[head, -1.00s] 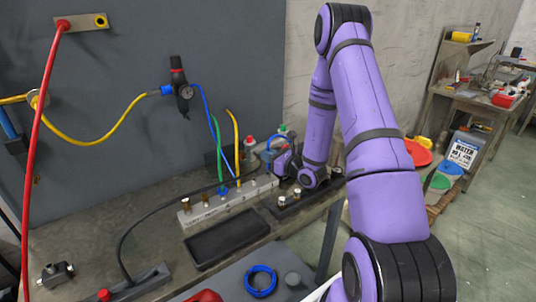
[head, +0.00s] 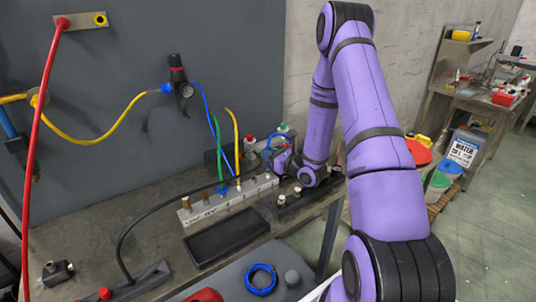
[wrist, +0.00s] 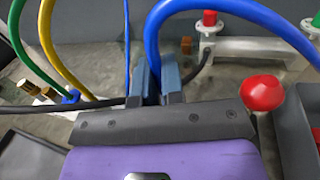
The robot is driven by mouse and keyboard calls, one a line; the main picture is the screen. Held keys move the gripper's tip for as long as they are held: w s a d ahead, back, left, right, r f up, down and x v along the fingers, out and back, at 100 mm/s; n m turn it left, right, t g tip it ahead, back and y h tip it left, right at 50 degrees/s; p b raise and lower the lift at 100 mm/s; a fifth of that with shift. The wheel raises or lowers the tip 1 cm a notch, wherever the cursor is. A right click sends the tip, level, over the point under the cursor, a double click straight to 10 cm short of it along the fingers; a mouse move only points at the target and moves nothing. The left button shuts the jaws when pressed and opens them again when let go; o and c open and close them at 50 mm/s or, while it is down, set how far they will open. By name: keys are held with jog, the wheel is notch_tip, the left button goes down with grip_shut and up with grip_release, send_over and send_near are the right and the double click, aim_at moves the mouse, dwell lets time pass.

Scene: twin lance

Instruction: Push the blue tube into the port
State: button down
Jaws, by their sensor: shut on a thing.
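The thick blue tube (wrist: 153,40) rises between the fingers of my gripper (wrist: 157,82) in the wrist view and arcs up and to the right. My gripper is shut on it.
A black tray (head: 228,238) lies in front of the block. A red knob (wrist: 262,92) and a metal fitting (wrist: 240,50) are close at the right in the wrist view. A blue coil (head: 261,279) lies nearer.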

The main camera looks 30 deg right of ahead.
jog(key=shift+f, duration=1.45)
dwell(0.5)
jog(key=c, duration=1.2)
grip_release()
jog(key=shift+o, duration=0.2)
jog(key=shift+r, duration=0.1)
